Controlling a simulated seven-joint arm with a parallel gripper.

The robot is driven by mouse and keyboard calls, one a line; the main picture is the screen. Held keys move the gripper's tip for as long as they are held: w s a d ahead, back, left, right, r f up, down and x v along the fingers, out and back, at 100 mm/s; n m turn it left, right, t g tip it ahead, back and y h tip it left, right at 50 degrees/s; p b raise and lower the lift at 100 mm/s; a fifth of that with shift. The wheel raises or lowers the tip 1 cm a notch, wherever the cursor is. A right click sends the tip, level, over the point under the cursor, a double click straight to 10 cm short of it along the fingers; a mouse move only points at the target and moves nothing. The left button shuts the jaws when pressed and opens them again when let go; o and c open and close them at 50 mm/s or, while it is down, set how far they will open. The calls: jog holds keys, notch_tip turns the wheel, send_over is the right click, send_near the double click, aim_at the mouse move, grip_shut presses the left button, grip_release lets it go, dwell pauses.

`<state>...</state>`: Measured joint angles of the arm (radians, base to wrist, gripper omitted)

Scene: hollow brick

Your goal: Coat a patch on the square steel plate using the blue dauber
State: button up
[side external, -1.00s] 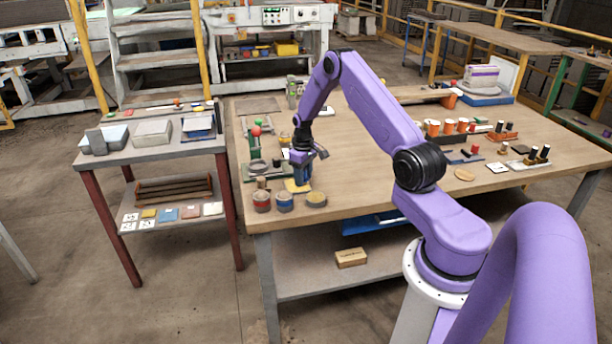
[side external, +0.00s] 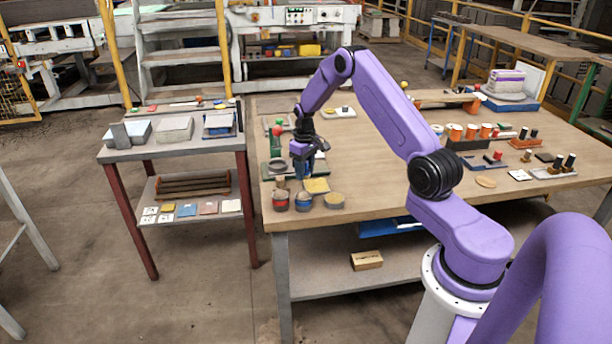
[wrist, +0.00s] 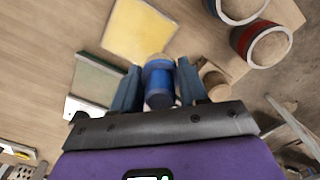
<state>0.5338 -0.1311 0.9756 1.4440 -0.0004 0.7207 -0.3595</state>
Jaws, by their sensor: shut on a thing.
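My gripper (wrist: 158,92) is shut on the blue dauber (wrist: 158,78), a short blue cylinder with a lighter band, upright between the two fingers. In the side view my gripper (side external: 303,172) is low over the left front of the table, behind the blue-banded jar (side external: 303,202). The gripper hides most of the dauber there. A grey-green panel (wrist: 98,82) lies left of the fingers in the wrist view.
A green stand with a red knob (side external: 277,131) rises beyond my gripper. The table's middle (side external: 370,160) is clear.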

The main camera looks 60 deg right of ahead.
jog(key=shift+r, duration=2.15)
